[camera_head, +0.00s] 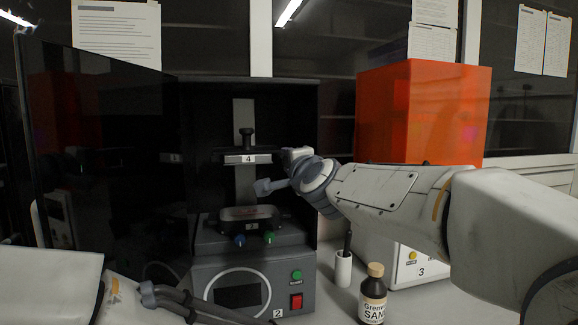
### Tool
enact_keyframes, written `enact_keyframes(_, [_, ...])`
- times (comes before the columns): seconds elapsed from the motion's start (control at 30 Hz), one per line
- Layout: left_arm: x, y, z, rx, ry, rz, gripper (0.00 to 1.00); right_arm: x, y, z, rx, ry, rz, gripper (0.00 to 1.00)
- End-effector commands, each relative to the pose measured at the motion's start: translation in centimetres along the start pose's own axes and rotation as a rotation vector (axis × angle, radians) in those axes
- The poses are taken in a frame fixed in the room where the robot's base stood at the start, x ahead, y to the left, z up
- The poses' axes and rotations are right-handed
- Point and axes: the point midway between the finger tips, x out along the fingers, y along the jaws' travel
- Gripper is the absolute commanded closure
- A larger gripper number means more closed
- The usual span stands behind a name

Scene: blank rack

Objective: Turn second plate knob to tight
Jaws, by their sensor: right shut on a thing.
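A dark machine (210,278) labelled 2 stands left of centre, with a vertical rail. A plate bracket (247,158) labelled 4 hangs on the rail, with a black knob (247,137) upright on top. A dark tray (247,213) with a blue and a green knob on its front sits below. My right gripper (278,171) is at the bracket's right end, right of and lower than the black knob. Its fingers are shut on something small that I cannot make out. My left gripper (170,300) is low at the left, in front of the machine; its opening is unclear.
An orange cover (425,110) stands at the right over a white machine (407,265) labelled 3. A brown bottle (373,295) and a white cup (343,268) holding a dark handle stand on the table in front. A dark panel (95,150) stands at the left.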

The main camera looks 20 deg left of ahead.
Motion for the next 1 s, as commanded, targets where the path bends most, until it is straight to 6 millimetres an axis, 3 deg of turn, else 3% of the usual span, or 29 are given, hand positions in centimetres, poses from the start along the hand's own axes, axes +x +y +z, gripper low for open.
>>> enact_keyframes(0.73, [0.35,-0.02,0.02,0.0,0.0,0.0,0.5,0.03,0.17,0.05,0.087,-0.001,0.004,1.0])
enact_keyframes(0.77, [0.35,-0.02,0.02,0.0,0.0,0.0,0.5,0.03,0.17,0.05,0.087,-0.001,0.003,0.55])
enact_keyframes(0.8, [0.35,-0.02,0.02,0.0,0.0,0.0,0.5,0.02,0.16,0.04,0.087,-0.001,0.003,0.4])
enact_keyframes(0.83, [0.35,-0.03,0.02,0.0,0.0,0.0,0.5,0.02,0.15,0.04,0.087,-0.001,0.003,0.34])
enact_keyframes(1.0, [0.34,-0.03,0.02,0.0,0.0,0.0,0.5,0.01,0.08,0.02,0.086,-0.001,0.002,0.34])
